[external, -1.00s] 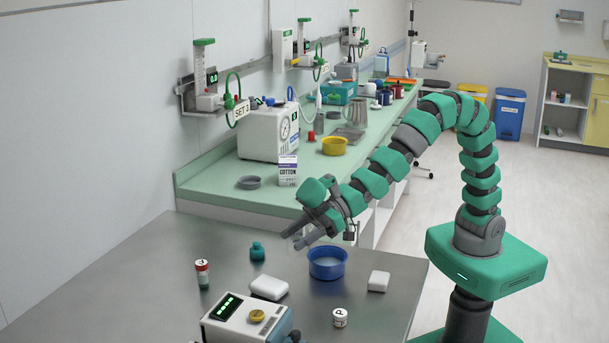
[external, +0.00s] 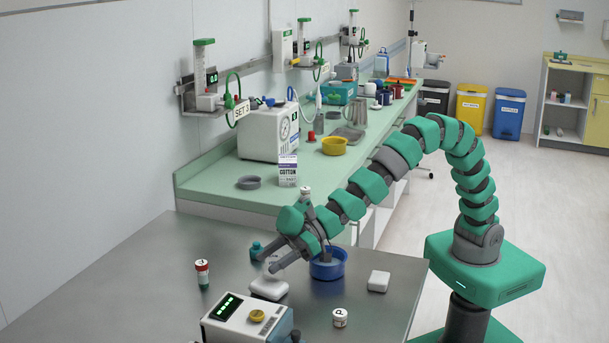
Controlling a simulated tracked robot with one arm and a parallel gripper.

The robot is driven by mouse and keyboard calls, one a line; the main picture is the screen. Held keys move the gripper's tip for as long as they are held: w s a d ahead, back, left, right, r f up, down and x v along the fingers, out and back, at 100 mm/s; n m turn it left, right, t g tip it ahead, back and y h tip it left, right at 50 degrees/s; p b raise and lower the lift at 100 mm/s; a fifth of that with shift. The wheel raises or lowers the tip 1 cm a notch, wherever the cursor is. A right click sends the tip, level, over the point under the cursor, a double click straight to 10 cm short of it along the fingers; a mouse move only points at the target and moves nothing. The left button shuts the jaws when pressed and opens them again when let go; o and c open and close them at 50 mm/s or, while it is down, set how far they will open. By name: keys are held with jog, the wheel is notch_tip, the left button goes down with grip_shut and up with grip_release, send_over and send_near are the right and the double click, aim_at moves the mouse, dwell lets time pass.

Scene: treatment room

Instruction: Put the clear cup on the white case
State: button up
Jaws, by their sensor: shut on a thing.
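My gripper (external: 263,263) is shut on the clear cup (external: 270,265), which shows only faintly between the fingers. It is just above a rounded white case (external: 268,289) on the metal table. I cannot tell whether the cup touches the case. A second small white block-like case (external: 379,281) lies to the right, beyond the blue bowl.
The blue bowl (external: 328,270) stands close under my wrist. A teal bottle (external: 256,248) is just behind the fingers.

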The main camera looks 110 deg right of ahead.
jog(key=o, duration=1)
jog(key=shift+r, duration=0.1)
jog(key=p+v, duration=0.3)
jog(key=v, duration=0.9)
jog(key=s+d+r+t, duration=0.1)
jog(key=s+d+r, duration=0.1)
jog(key=r, duration=0.7)
jog(key=s+d+r, duration=0.1)
jog(key=s+r, duration=0.1)
jog(key=r, duration=0.8)
jog(key=shift+m+t+h, duration=0.5)
jog(key=shift+m+h, duration=0.1)
jog(key=shift+h, duration=0.1)
jog(key=s+d+r, duration=0.1)
jog(key=s+r, duration=0.4)
jog(key=r, duration=0.1)
jog(key=s+d+r, duration=0.1)
jog(key=s+r, duration=0.4)
jog(key=r, duration=0.2)
jog(key=s+d+r, duration=0.2)
jog(key=s+r, duration=0.3)
jog(key=r, duration=0.2)
jog(key=shift+s, duration=0.3)
